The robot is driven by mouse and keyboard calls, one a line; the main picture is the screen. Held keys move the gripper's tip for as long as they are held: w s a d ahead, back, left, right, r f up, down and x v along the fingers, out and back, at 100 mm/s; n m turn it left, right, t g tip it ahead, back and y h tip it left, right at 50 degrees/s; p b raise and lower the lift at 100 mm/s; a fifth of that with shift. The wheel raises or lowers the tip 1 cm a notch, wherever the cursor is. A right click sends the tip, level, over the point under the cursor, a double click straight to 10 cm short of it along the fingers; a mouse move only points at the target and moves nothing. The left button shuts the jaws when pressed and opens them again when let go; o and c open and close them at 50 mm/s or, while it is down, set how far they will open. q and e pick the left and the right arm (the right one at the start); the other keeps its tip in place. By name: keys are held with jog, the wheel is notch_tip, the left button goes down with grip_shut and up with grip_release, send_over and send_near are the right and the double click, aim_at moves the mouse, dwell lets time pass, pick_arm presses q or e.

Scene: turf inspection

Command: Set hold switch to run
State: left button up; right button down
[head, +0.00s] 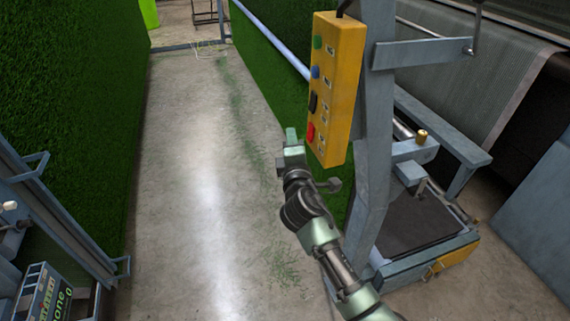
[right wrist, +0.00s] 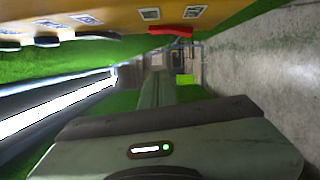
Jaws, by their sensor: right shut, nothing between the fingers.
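A yellow control box (head: 338,88) hangs by the grey post and carries a column of controls with small labels. From the top these are a green button (head: 317,42), a blue one (head: 315,72), a black switch (head: 313,102) and a red control (head: 310,132). The labels are too small to read. My right gripper (head: 291,136) is shut and empty, just left of the box's lower end, near the red control. In the right wrist view, the box fills the top, with the red control (right wrist: 170,31) above the shut fingers (right wrist: 157,92). My left gripper is out of view.
A grey post (head: 376,130) stands right behind the box, with a machine frame (head: 430,265) beside it. Green turf walls flank the aisle. The concrete floor (head: 195,170) is clear apart from scattered green bits.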

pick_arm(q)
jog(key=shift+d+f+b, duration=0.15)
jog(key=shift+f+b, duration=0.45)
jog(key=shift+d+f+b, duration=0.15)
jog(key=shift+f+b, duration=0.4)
pick_arm(e)
jog(key=s+d, duration=0.1)
jog(key=s, duration=0.8)
jog(key=shift+s, duration=0.4)
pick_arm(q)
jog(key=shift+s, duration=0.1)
pick_arm(e)
jog(key=shift+a+r, duration=0.1)
